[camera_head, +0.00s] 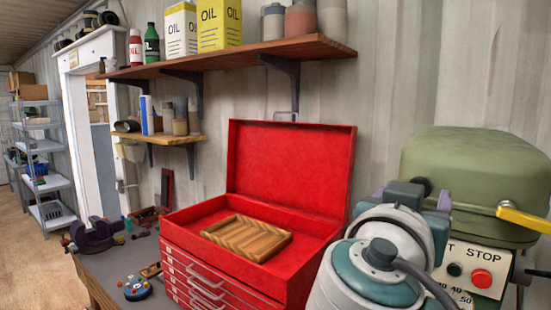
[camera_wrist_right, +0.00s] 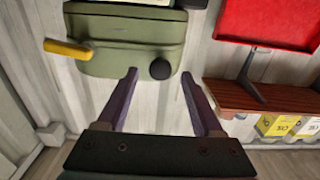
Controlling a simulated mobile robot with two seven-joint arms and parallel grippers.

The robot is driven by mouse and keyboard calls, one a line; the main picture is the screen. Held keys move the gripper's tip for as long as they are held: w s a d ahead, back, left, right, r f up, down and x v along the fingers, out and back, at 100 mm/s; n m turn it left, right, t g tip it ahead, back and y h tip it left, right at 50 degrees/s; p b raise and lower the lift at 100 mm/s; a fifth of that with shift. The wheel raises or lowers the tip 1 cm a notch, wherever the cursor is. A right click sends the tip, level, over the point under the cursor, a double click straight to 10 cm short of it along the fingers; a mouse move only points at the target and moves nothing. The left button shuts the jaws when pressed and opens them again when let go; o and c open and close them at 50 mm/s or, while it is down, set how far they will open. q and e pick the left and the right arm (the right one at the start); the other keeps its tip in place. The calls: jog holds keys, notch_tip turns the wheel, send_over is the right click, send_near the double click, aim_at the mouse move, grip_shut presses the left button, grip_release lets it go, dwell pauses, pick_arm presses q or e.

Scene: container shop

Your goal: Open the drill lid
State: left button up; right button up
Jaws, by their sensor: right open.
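The drill's green lid (camera_head: 475,175) is at the right of the head view, seemingly down over the pale drill body. A yellow handle (camera_head: 522,218) sticks out at its right side. In the right wrist view, which looks inverted, the lid (camera_wrist_right: 110,60) is at the top, with the yellow handle (camera_wrist_right: 68,49) at left and a round black knob (camera_wrist_right: 160,69) on the side facing me. My right gripper (camera_wrist_right: 159,76) is open and empty, its purple fingers pointing toward the lid near the knob. I cannot tell whether they touch. My left gripper is out of view.
An open red toolbox (camera_head: 290,170) holding a wooden tray (camera_head: 247,237) stands left of my right arm. A wall shelf (camera_head: 235,55) with cans hangs above it. The drill's panel has a red button (camera_head: 481,278). A vise (camera_head: 92,235) sits on the bench at left.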

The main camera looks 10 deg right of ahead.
jog(key=shift+x, duration=0.8)
jog(key=shift+f, duration=0.1)
jog(key=shift+c, duration=0.2)
grip_shut()
dwell(0.6)
